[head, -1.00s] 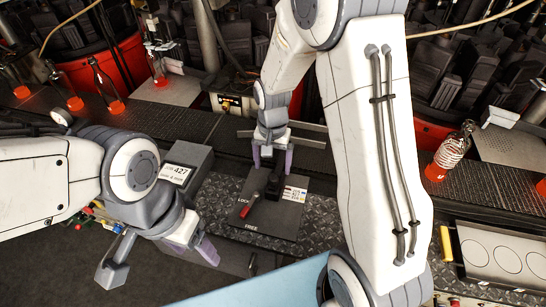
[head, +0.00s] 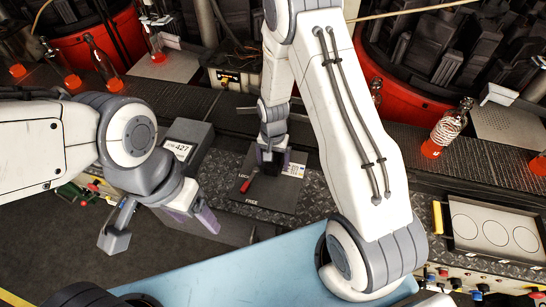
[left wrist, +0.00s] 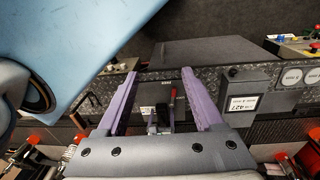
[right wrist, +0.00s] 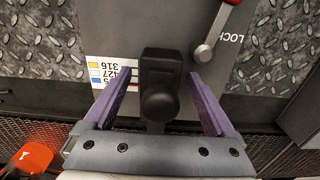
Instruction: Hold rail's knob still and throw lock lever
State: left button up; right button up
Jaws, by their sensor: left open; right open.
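The rail's black knob (right wrist: 158,100) is between the two open fingers of my right gripper (right wrist: 160,95) in the right wrist view, with gaps on both sides. In the head view my right gripper (head: 272,157) is over the knob and partly hides it. The lock lever (right wrist: 207,45) has a grey arm and red handle. Its red handle (head: 246,184) lies between the words LOCK and FREE on the dark plate in the head view. My left gripper (head: 194,216) is open and empty, left of the plate. The left wrist view shows the red lever (left wrist: 172,98) between its fingers, further off.
A grey box labelled 427 (head: 196,136) stands left of the plate, near my left gripper. A conveyor (head: 490,165) with bottles (head: 447,127) runs behind. A tray with circles (head: 490,230) is at right. Part of the light blue surface (head: 230,270) in front is clear.

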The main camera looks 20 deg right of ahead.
grip_shut()
pick_arm(q)
jog(key=shift+c, duration=1.3)
jog(key=m+y, duration=0.1)
jog(key=m, duration=0.1)
send_over(245, 186)
notch_tip(245, 186, down, 13)
notch_tip(245, 186, down, 11)
jog(key=shift+f, duration=0.1)
pick_arm(e)
jog(key=shift+w+r, duration=0.1)
pick_arm(q)
grip_shut()
